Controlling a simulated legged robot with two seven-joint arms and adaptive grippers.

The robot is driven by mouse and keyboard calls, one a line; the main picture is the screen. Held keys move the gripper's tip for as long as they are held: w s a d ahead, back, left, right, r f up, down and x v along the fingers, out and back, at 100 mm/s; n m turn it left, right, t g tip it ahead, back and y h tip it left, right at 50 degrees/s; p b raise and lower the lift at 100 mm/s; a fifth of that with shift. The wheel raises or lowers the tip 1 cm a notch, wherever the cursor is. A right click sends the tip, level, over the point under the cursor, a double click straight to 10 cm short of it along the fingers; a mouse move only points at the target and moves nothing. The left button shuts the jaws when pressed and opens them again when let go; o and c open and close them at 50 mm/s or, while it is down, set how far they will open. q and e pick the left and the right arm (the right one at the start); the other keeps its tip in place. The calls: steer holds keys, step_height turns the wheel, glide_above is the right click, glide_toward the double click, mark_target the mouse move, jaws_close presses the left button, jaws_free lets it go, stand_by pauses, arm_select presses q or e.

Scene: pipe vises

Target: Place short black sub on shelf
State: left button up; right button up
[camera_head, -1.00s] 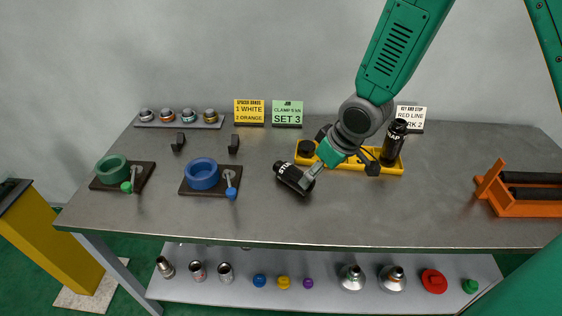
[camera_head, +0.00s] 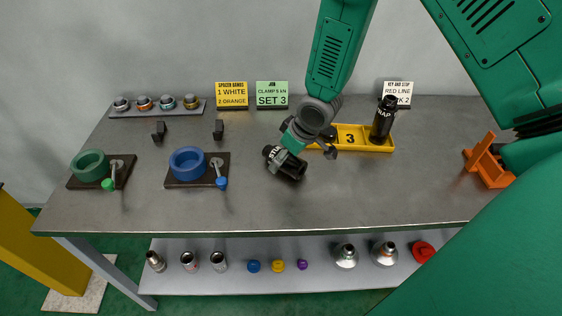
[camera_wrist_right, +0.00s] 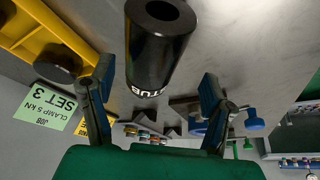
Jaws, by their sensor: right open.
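The short black sub (camera_head: 292,170), marked STUB, lies on its side on the grey bench top. In the right wrist view the sub (camera_wrist_right: 160,45) shows its bored end and sits between the two spread fingers, with gaps on both sides. My right gripper (camera_head: 277,155) is open at the sub's label end in the head view; its fingers (camera_wrist_right: 157,80) also show in the wrist view. A taller black sub (camera_head: 383,120), its label partly readable as TRAP, stands upright at the yellow tray's right end. The grey lower shelf (camera_head: 320,275) runs under the bench. My left gripper is out of view.
The yellow tray (camera_head: 375,143) marked 3 lies behind the sub. Green (camera_head: 90,166) and blue (camera_head: 187,162) ring fixtures stand left. The shelf holds metal fittings (camera_head: 219,261), small coloured caps (camera_head: 277,266), funnel-like pieces (camera_head: 346,256) and a red piece (camera_head: 424,252). An orange rack (camera_head: 487,162) stands right.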

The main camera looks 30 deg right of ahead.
mark_target(286, 164)
steer(key=f, duration=0.1)
steer(key=w+f, duration=0.1)
steer(key=d+f, duration=0.1)
steer(key=f, duration=0.1)
steer(key=shift+w, duration=0.25)
steer(key=shift+d+f, duration=0.1)
steer(key=shift+d, duration=0.15)
steer(key=shift+a, duration=0.8)
steer(key=shift+d, duration=0.2)
steer(key=shift+c, duration=0.5)
steer(key=shift+s+d, duration=0.1)
steer(key=shift+d, duration=0.25)
steer(key=c, duration=1.3)
steer(key=shift+s+f, duration=0.1)
jaws_close()
steer(key=shift+a, duration=0.1)
